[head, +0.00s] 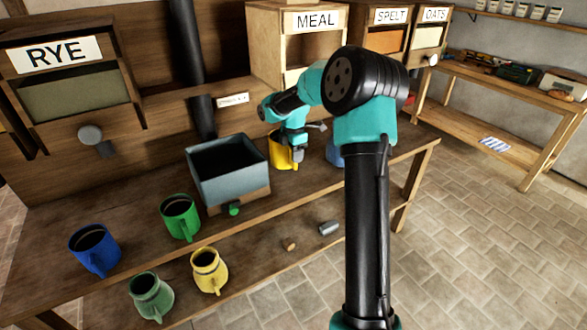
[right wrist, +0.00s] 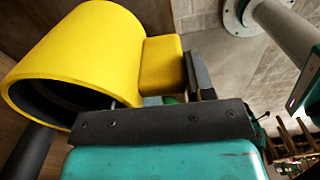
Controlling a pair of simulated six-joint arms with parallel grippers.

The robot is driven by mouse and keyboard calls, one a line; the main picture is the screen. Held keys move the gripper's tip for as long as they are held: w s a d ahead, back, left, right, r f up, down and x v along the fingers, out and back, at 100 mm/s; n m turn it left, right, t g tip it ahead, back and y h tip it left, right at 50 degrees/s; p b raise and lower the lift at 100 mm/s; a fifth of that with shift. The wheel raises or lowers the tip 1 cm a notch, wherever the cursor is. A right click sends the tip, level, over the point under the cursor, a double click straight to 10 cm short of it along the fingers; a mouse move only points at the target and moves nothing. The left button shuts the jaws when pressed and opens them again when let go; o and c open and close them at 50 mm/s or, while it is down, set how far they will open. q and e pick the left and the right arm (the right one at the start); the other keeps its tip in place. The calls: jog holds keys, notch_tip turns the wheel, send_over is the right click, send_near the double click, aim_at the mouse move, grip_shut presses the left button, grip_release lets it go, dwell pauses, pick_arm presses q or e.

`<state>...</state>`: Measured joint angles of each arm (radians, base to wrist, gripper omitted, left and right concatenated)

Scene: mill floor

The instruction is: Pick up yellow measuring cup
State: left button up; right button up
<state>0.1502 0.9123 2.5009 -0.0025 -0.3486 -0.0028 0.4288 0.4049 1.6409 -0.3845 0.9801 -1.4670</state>
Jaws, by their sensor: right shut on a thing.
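The yellow measuring cup (head: 280,155) is on the right of the grey metal box in the head view, partly hidden by my right gripper (head: 298,146). In the right wrist view the yellow cup (right wrist: 85,45) lies large across the upper left, its dark open mouth facing lower left. My right gripper (right wrist: 180,95) is shut on its blocky handle (right wrist: 162,62). The cup looks upright in the head view; whether its base touches the bench is hard to tell. My left gripper is not in view.
The grey box (head: 228,180) stands close on the cup's left. A blue cup (head: 335,152) is partly hidden behind my right arm. Green (head: 180,217) and blue (head: 95,250) mugs stand at left; a yellow jug (head: 209,270) and green jug (head: 151,296) stand in front. A black pipe (head: 203,118) rises behind.

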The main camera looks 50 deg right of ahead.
notch_tip(320, 180, up, 5)
jog(key=shift+r, duration=0.15)
dwell(0.5)
jog(key=w+a+r+m, duration=0.1)
jog(key=a+m, duration=0.3)
jog(key=a, duration=0.9)
jog(key=w+a+r+m, duration=0.2)
jog(key=a+m, duration=0.3)
jog(key=a, duration=0.8)
jog(key=w+a+r+m, duration=0.1)
jog(key=a+m, duration=0.4)
jog(key=a, duration=0.7)
jog(key=shift+w+a+r, duration=0.35)
jog(key=shift+w+a, duration=0.05)
jog(key=shift+a, duration=0.1)
